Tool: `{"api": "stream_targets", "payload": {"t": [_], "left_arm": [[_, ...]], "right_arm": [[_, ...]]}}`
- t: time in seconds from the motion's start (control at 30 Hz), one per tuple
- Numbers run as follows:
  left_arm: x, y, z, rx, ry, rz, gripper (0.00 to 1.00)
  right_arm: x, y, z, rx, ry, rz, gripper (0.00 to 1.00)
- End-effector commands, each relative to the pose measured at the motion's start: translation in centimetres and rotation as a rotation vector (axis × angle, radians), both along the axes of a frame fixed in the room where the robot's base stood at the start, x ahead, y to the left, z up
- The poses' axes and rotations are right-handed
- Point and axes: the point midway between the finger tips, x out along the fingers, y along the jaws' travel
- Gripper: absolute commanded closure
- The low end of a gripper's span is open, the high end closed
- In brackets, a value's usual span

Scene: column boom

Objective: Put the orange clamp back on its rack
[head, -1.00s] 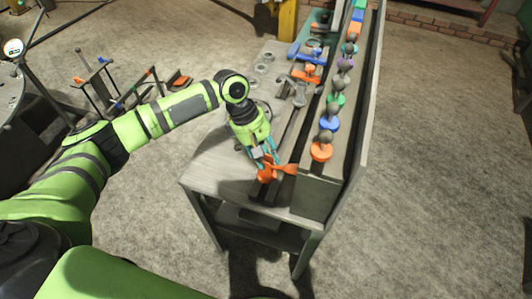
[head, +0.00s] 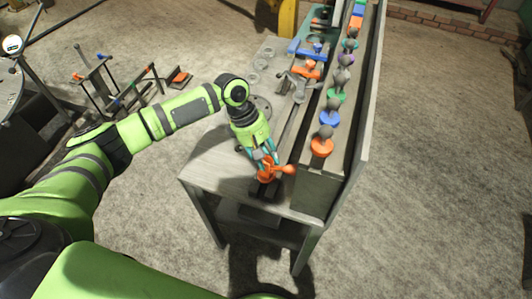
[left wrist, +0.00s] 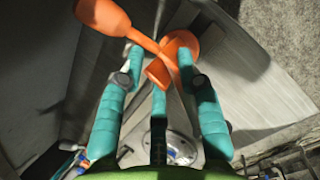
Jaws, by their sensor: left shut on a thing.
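My left gripper (head: 266,163) is shut on the orange clamp (head: 284,168) above the near end of the workbench. The left wrist view shows the teal fingers (left wrist: 160,68) around the orange clamp (left wrist: 138,28), which has a rounded end and crossing arms. Part of the clamp is hidden by the fingers. I cannot tell whether it touches the bench. A dark bar (head: 290,133) runs along the bench just behind it. I cannot tell for certain which fixture is the rack. My right gripper is out of view.
The workbench (head: 213,168) has a tall back panel (head: 363,110). Several coloured round-based pieces, including an orange one (head: 322,146), line its ledge. Grey and orange tools (head: 300,78) lie farther back. Metal frames (head: 105,82) stand on the floor at left. The bench's near-left top is clear.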

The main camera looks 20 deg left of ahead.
Motion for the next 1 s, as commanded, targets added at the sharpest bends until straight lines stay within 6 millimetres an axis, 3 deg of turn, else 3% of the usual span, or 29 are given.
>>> {"api": "stream_targets", "payload": {"t": [0.9, 0.93, 1.0], "left_arm": [[0.1, 0.0, -2.0, -0.002, -0.003, 0.000, 1.00], [0.1, 0.0, -2.0, -0.002, -0.003, 0.000, 0.57], [0.1, 0.0, -2.0, -0.002, -0.003, 0.000, 0.55]], "right_arm": [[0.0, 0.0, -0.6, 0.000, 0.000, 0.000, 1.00], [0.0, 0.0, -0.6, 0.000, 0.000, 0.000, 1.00], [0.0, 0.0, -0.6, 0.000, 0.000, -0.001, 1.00]]}}
